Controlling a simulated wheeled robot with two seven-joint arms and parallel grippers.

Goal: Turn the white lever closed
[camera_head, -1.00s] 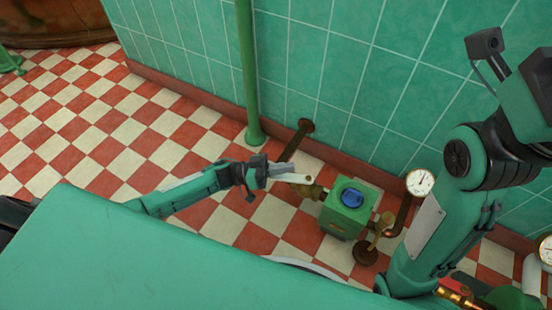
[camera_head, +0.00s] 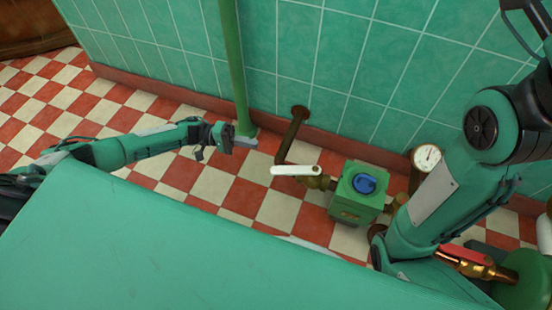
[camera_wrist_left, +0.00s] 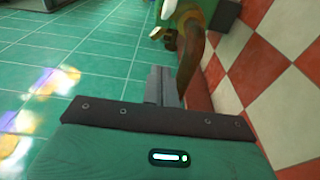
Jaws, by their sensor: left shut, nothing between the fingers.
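The white lever (camera_head: 297,170) sits on a brass valve (camera_head: 320,183) beside a green box with a blue cap (camera_head: 362,187). It lies level and points left in the head view, over the end stretch of the brown pipe (camera_head: 293,135). My left gripper (camera_head: 247,144) is shut and empty, to the left of the lever's free end and apart from it. In the left wrist view its fingers (camera_wrist_left: 164,86) are together, with the brown pipe (camera_wrist_left: 190,55) just beyond.
A green upright pipe (camera_head: 236,70) stands by the tiled wall, close behind my left gripper. A pressure gauge (camera_head: 427,157) is right of the green box. Copper piping (camera_head: 478,265) lies at the lower right. The checkered floor (camera_head: 210,185) left of the lever is clear.

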